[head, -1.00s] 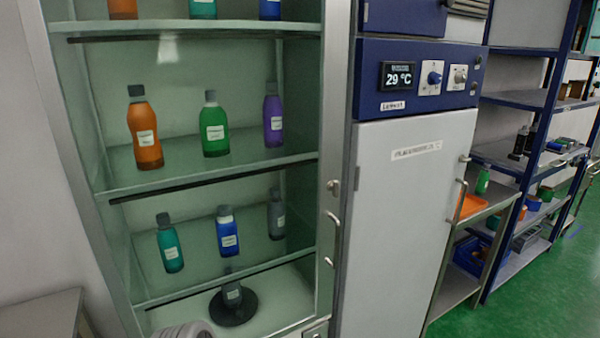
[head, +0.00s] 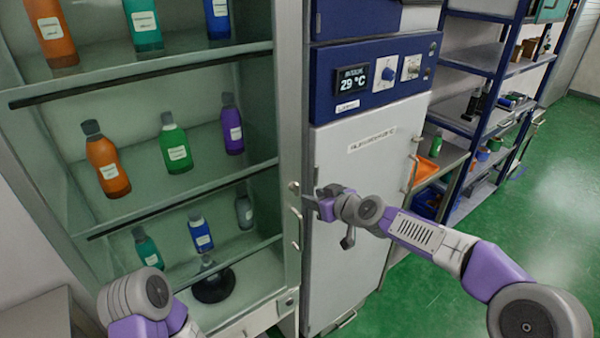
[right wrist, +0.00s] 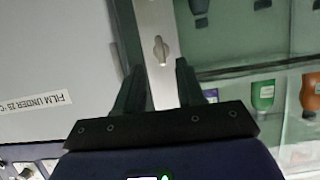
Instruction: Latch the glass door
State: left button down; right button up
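The glass door's metal frame (head: 287,120) runs down the right edge of the bottle cabinet and looks flush with it. A small latch knob (head: 294,187) sits on this frame above a curved handle (head: 297,230). My right gripper (head: 306,191) is just right of the knob, pointing at it. In the right wrist view, my right gripper (right wrist: 159,80) is open and empty. The latch knob (right wrist: 161,50) lies beyond the fingertips, roughly between them, its long side along the frame. My left arm shows at lower left, but its gripper is out of view.
Bottles stand on the shelves behind the glass, with a black round stand (head: 213,287) at the bottom. A white oven door (head: 350,230) with a blue control panel (head: 385,75) is right of the cabinet. Blue shelving (head: 480,60) is farther right, with open green floor in front.

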aim_at(298, 187)
jog(key=p+x, duration=0.1)
jog(key=x, duration=0.1)
jog(key=r+x, duration=0.1)
jog(key=x, duration=0.1)
jog(key=p+x, duration=0.1)
jog(key=x, duration=0.2)
jog(key=shift+w+a+r+p, duration=0.2)
jog(key=shift+w+r+p, duration=0.05)
jog(key=shift+w+p, duration=0.15)
grip_shut()
